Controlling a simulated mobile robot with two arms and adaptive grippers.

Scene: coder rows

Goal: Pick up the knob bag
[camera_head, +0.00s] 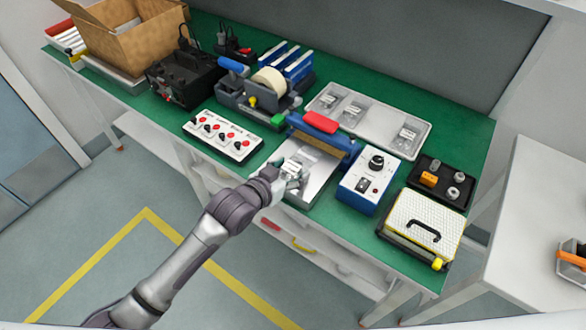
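A small clear bag (291,166) with a white label lies on the metal plate (318,176) in front of the blue sealer with a red handle (320,122). My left gripper (292,181) is at this bag's near edge and hides part of it. I cannot tell whether its fingers are apart or closed on the bag. More small clear bags (405,139) lie in the pale tray (378,141) behind the sealer. The labels are too small to read, so I cannot tell which is the knob bag. My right gripper is out of view.
On the green bench (275,217), a board with red and black knobs (222,136) and a tape dispenser (268,83) stand left. A blue control box (368,182), a black parts tray (443,183) and a yellow-edged case (426,225) stand right.

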